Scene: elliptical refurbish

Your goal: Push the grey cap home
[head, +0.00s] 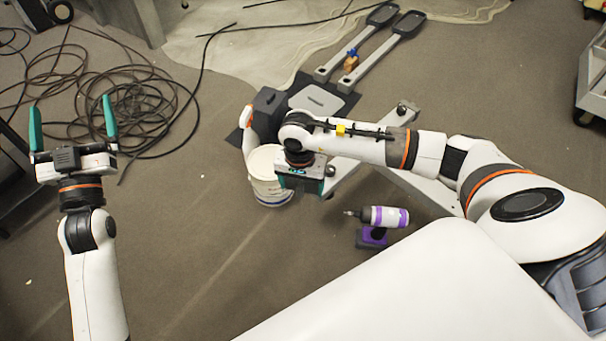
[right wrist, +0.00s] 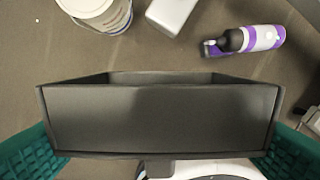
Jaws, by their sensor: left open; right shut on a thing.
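My right gripper (head: 300,184) is shut on a dark, hollow, box-shaped piece that looks like the grey cap (right wrist: 160,120). In the right wrist view the cap spans the space between the teal fingers. In the head view the gripper and wrist hide most of it. The pale end of a frame beam (right wrist: 172,14) shows beyond the cap, with floor visible between them in the picture; their distance in depth I cannot tell. My left gripper (head: 71,112) is open and empty over the floor at the left.
A white bucket (head: 268,192) stands just left of my right gripper. A purple and white drill (head: 384,216) is on the floor to the right. The elliptical's housing (head: 268,104) and two pedal arms (head: 368,45) lie behind. Cables (head: 130,100) are coiled at the left.

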